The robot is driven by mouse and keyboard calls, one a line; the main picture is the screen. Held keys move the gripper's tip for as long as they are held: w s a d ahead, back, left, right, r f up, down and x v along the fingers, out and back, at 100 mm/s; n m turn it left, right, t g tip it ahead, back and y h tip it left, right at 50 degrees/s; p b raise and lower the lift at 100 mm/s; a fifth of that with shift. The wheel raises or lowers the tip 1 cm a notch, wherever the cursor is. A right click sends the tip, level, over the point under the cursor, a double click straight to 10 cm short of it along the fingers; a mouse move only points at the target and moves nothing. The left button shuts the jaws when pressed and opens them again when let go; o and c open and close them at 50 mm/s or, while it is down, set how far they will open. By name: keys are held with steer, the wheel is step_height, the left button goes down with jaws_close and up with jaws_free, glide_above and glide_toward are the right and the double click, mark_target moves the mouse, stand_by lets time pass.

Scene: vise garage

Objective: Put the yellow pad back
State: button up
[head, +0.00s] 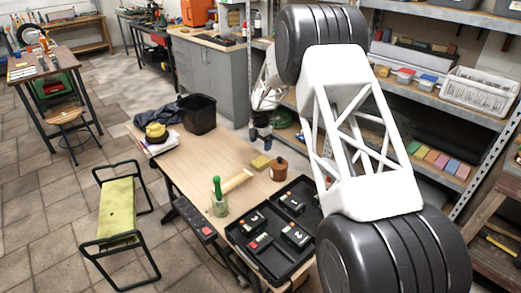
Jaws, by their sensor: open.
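A small yellow pad (260,162) lies flat on the wooden workbench (185,158), near its far right edge, just left of a brown lidded pot (280,168). My gripper (260,139) hangs over the far edge of the bench with its dark fingers apart and nothing seen between them. It appears just above and behind the pad in the picture, apart from it; its exact height is hard to tell. A row of coloured pads (442,161) stands on a metal shelf at the right, partly beyond my white arm.
A black tray (277,255) with several dark blocks fills the bench's near right. A green-handled brush stands in a glass jar (219,204), beside a wooden strip (237,181). A black bin (198,114) and yellow object (156,132) are at the far left. The bench's left middle is clear.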

steer(key=shift+r, duration=0.45)
stand_by(0.4)
steer(key=s+d+r+m, duration=0.4)
steer(key=s+d+r, duration=0.1)
steer(key=s+r, duration=0.4)
steer(key=s+d+r+m+t, duration=0.1)
steer(key=s+d+r+m, duration=0.4)
steer(key=s+r, duration=0.5)
steer(key=s+d+r+m, duration=0.4)
steer(key=s+d+r, duration=0.2)
steer(key=s+r, duration=0.3)
steer(key=s+d+m, duration=0.2)
steer(key=s+m, duration=0.2)
steer(key=s, duration=0.8)
steer(key=s+d+m+t, duration=0.1)
steer(key=s+d+m, duration=0.2)
steer(key=s, duration=0.9)
steer(key=s+d+m, duration=0.2)
steer(key=s+m, duration=0.5)
steer(key=s, duration=0.5)
steer(key=shift+s+d+r+t, duration=0.3)
steer(key=shift+s+r, duration=0.05)
steer(key=shift+r, duration=0.1)
